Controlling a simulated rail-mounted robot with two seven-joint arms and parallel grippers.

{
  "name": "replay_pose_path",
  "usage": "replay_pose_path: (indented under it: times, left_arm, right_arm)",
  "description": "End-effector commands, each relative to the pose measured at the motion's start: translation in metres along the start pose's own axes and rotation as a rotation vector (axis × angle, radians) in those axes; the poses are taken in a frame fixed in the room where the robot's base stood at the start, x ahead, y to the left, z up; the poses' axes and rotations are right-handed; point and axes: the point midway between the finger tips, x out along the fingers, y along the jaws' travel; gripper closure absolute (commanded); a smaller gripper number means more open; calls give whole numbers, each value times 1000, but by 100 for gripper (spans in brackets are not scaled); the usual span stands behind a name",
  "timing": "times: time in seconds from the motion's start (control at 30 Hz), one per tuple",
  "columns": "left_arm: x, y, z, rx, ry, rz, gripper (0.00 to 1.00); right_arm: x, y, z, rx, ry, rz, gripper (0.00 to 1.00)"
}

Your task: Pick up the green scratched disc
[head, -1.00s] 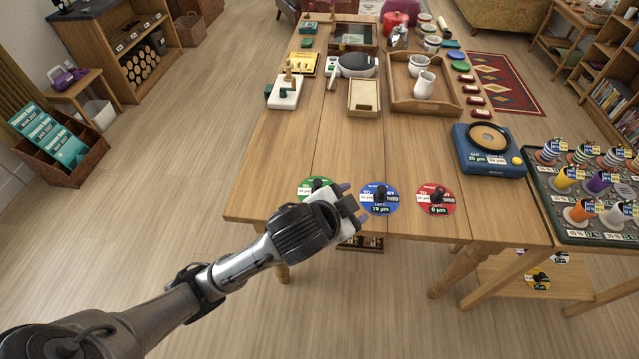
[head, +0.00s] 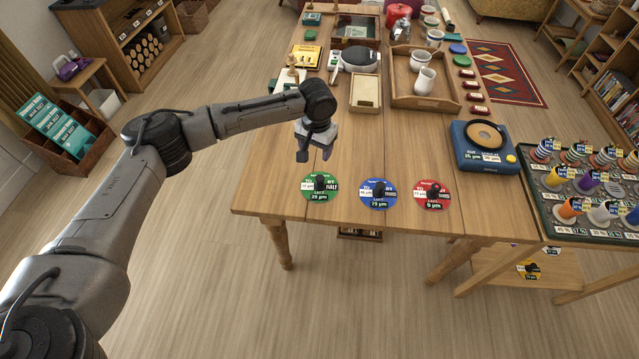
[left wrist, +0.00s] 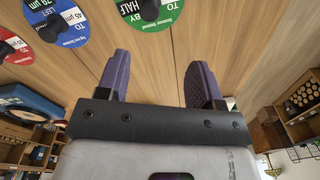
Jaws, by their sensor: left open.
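The green disc (head: 319,187) lies flat near the front edge of the table, with a dark upright knob at its middle and a printed label. It shows partly at the top of the left wrist view (left wrist: 150,12), cut off by the frame. My left gripper (head: 315,158) hangs above the table just behind the green disc, fingers pointing down and apart. In the left wrist view its two purple fingers (left wrist: 158,78) are open with nothing between them. Scratches on the disc are too small to tell. My right gripper is not in view.
A blue disc (head: 378,194) and a red disc (head: 433,194) lie in a row right of the green one, each with a knob. A blue device (head: 484,158) stands further right. A wooden tray (head: 453,103) with white cups is behind. The table between is clear.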

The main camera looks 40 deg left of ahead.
Motion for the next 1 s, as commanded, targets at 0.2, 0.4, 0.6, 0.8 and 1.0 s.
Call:
replay_pose_path:
  times: [0.2, 0.4, 0.6, 0.8, 1.0]
  left_arm:
    - [5, 6, 4, -170, -33, 38, 39]
    - [35, 7, 5, -197, -34, 36, 39]
    - [67, 9, 5, -194, -32, 37, 39]
    - [84, 10, 6, -193, -32, 37, 39]
    - [94, 12, 5, -193, -31, 37, 39]
  right_arm:
    - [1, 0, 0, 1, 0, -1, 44]
    - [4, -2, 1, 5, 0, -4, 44]
    - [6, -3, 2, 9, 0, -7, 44]
    - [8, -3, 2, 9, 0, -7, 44]
    - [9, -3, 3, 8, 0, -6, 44]
